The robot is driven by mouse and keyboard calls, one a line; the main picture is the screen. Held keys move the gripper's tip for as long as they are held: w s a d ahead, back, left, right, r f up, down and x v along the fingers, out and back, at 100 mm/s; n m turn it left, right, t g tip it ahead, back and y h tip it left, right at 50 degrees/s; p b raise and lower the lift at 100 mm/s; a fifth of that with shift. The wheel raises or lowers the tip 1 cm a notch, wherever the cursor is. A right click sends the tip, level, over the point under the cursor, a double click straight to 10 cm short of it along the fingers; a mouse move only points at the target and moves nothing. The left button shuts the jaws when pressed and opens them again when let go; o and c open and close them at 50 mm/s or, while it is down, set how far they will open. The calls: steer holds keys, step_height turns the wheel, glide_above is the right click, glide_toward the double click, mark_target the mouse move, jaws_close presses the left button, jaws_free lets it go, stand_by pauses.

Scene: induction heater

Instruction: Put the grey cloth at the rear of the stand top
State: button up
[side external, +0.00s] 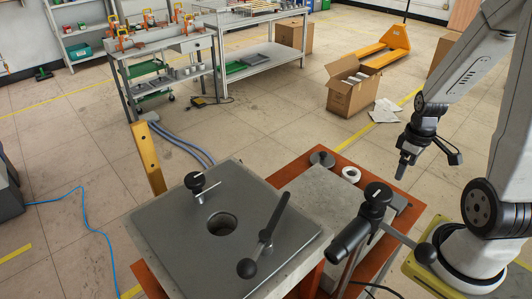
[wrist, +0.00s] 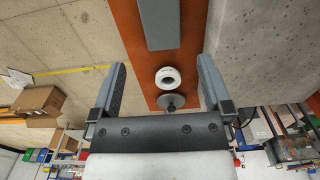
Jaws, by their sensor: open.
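A long, flat grey piece, which looks like the folded grey cloth (wrist: 160,22), lies on the orange-red stand top (wrist: 128,32) at the top of the wrist view. In the side view a grey piece (side external: 398,202) shows at the stand's right, partly hidden behind the black clamp post. My gripper (wrist: 161,66) is open and empty, with its fingers apart. In the side view my gripper (side external: 402,174) hangs above the stand's right side, clear of everything. A white roll (side external: 350,175) and a grey disc with a black knob (side external: 322,159) sit at the stand's rear.
A concrete slab (side external: 318,197) stands beside these items. The black clamp post (side external: 375,208) with its lever rises close by. The heater's grey plate (side external: 222,222), with a round hole and handles, is at the left. An open cardboard box (side external: 352,93) stands on the floor behind.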

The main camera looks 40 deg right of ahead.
steer(key=shift+w, duration=0.1)
steer(key=w+a+r+t, duration=0.1)
steer(key=w+a, duration=0.3)
steer(key=a, duration=0.5)
steer(key=w+a+r+t, duration=0.1)
steer(key=w+a, duration=0.3)
steer(key=a, duration=0.6)
steer(key=shift+w+a+r+t, duration=0.15)
steer(key=shift+a+r+t, duration=0.15)
steer(key=shift+r, duration=0.3)
